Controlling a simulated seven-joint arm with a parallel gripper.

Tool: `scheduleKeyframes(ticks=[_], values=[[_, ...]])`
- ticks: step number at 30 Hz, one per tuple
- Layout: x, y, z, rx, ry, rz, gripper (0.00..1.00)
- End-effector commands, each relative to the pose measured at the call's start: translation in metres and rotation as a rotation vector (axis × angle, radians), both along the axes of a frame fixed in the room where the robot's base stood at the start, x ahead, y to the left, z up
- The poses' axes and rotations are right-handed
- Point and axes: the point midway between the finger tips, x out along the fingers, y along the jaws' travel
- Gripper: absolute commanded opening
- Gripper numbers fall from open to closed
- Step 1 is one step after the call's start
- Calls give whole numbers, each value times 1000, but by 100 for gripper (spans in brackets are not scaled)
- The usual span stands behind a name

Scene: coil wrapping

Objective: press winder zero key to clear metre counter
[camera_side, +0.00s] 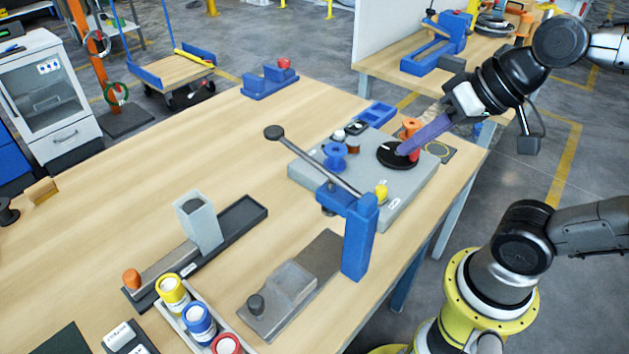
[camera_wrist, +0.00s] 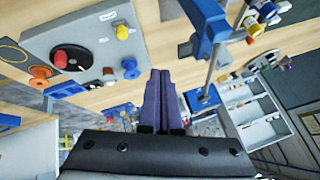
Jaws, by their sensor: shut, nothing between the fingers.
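The winder is a grey slab (camera_side: 412,202) on the wooden bench, also in the wrist view (camera_wrist: 88,30). It carries a black disc (camera_side: 386,152) with a red knob (camera_wrist: 60,60), a yellow knob (camera_side: 381,190) and a blue spool (camera_side: 335,155). Small dark and white key-like parts (camera_side: 350,129) sit at its far edge, also in the wrist view (camera_wrist: 108,73); I cannot read which is the zero key. My gripper (camera_side: 402,151), with purple fingers, is shut and empty.
A blue post (camera_side: 360,238) with a long black-ended lever (camera_side: 310,160) stands at the slab's near side. A blue tray (camera_side: 376,114) lies behind it and an orange spool (camera_side: 411,126) stands near the fingers.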

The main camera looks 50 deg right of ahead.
Motion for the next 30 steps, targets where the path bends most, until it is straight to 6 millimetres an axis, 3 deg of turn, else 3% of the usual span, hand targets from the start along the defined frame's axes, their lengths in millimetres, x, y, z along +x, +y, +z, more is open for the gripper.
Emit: scheduleKeyframes(ticks=[3, 7, 30], values=[[-24, -22, -19, -196, 37, 112, 0], [-35, -37, -31, -316, 91, 189, 0], [-35, -37, -30, -327, 93, 210, 0]])
